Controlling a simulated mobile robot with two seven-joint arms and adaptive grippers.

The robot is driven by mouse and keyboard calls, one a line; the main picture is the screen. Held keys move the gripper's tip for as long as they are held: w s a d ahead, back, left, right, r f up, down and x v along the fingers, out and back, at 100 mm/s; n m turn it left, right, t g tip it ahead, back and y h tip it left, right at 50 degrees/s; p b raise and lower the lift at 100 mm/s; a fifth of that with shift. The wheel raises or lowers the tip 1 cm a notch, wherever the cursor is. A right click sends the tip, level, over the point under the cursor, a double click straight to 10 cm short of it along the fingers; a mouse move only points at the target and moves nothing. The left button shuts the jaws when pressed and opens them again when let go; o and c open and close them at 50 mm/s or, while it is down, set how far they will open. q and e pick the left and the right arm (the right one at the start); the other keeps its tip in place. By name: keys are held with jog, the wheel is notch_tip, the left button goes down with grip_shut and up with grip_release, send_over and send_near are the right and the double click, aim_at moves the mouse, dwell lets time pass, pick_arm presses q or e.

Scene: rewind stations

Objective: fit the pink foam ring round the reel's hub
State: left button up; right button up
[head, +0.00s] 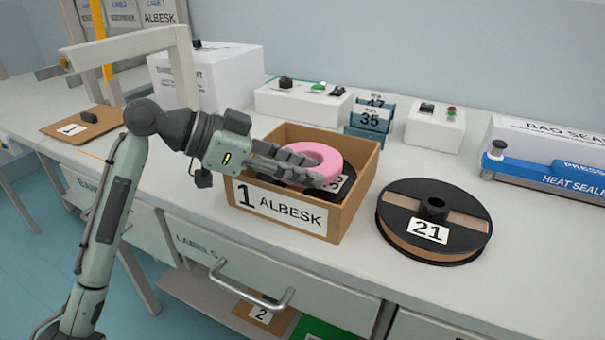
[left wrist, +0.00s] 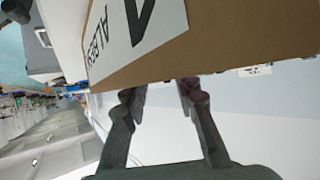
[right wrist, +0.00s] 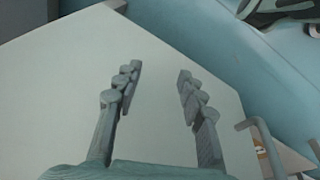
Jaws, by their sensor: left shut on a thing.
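The pink foam ring (head: 328,158) is at the fingers of my left gripper (head: 298,172), over the cardboard box labelled 1 ALBESK (head: 338,220). My left gripper is shut on the ring, and its fingers cover part of the ring's near side. In the left wrist view the fingers (left wrist: 158,95) show beside the box wall, but the ring is not clearly visible. A black reel marked 21 (head: 394,207) lies flat on the bench, with its black hub (head: 433,208) standing bare. My right gripper (right wrist: 157,80) is open and empty in the right wrist view.
A dark disc with a partly hidden number label (head: 340,185) is inside the box. Bench space is clear in front of the reel.

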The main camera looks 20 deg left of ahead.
pick_arm(q)
jog(key=shift+f, duration=0.1)
pick_arm(e)
jog(key=shift+w+r, duration=0.15)
jog(key=shift+r, duration=0.2)
pick_arm(q)
jog(key=shift+f, duration=0.1)
pick_arm(e)
jog(key=shift+a, duration=0.1)
